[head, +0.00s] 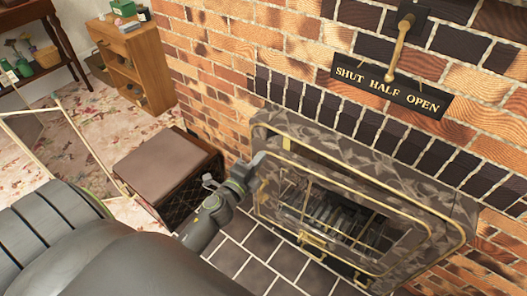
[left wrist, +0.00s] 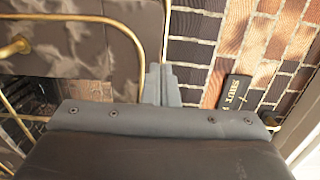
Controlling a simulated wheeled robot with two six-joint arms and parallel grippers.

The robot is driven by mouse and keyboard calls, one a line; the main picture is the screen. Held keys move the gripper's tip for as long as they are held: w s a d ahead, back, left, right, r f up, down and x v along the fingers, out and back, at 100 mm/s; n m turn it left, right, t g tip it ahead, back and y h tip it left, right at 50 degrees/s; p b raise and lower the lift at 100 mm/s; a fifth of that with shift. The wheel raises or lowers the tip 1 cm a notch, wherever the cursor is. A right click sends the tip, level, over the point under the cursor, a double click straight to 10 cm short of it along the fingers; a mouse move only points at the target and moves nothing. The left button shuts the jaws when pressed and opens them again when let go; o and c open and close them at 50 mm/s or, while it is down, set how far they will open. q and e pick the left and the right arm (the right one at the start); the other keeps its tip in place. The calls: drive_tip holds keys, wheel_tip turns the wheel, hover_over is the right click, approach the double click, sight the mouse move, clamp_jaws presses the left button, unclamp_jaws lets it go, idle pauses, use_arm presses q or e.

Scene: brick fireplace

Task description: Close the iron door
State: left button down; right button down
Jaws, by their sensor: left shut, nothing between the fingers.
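The iron door (head: 268,190) has a dark leaf-patterned rim, brass trim and a grate-like middle. In the head view it stands out from the patterned fireplace surround (head: 290,125), with a dark gap along its top, so it is partly open. My left gripper (head: 252,162) is at the door's upper left corner, shut and empty. In the left wrist view, the shut fingers (left wrist: 160,85) lie beside the door's brass-trimmed edge, with the door (left wrist: 110,50) to their left and the brick wall to their right. I cannot tell whether they touch it. My right gripper is out of view.
A brown-topped box (head: 160,165) stands left of the fireplace, near my left arm. A wall plaque (head: 392,90) reads SHUT HALF OPEN below a brass lever (head: 400,45). A wooden cabinet (head: 135,65) is further back. Dark tiles (head: 262,243) cover the hearth.

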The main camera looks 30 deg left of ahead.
use_arm(q)
drive_tip(key=shift+w, duration=1.35)
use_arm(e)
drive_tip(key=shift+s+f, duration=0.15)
